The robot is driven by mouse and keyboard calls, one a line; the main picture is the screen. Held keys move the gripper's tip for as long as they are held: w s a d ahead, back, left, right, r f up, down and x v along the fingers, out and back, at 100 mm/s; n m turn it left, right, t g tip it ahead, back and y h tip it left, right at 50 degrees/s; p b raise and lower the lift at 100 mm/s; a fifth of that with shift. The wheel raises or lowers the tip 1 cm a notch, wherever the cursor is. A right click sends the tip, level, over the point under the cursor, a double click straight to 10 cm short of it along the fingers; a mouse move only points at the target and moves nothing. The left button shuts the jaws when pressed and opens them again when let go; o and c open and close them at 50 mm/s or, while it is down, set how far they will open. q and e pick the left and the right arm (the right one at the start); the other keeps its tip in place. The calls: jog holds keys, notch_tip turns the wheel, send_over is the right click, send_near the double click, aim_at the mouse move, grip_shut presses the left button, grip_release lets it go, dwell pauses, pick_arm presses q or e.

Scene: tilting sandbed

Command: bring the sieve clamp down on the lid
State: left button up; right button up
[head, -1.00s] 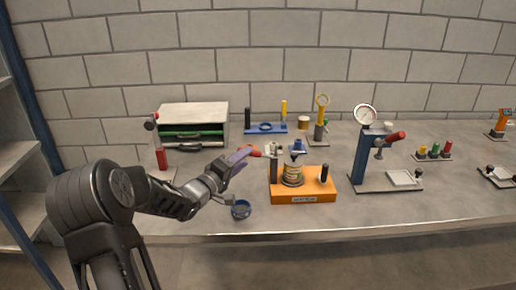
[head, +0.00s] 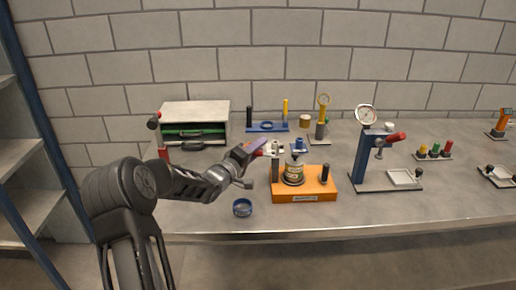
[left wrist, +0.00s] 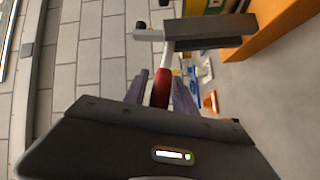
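The sieve clamp stands on an orange base (head: 308,194) with a pale metal arm (head: 273,149) at its left post and a red handle (head: 258,154) pointing left. The handle also shows in the left wrist view (left wrist: 160,90), joined to a pale lever. A labelled jar (head: 294,170) with a grey top stands upright on the base. A blue piece (head: 300,145) shows above it; I cannot tell whether it touches the lid. My left gripper (head: 258,146) is at the handle, its fingers on both sides with slight gaps visible in the wrist view. My right gripper is out of view.
A small blue bowl (head: 242,208) sits in front, left of the base. A black post (head: 325,173) rises at the base's right. A blue gauge press (head: 366,160) stands to the right. A drawer cabinet (head: 194,117) and a red-handled stand are behind left.

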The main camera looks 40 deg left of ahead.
pick_arm(q)
grip_shut()
dwell(1.1)
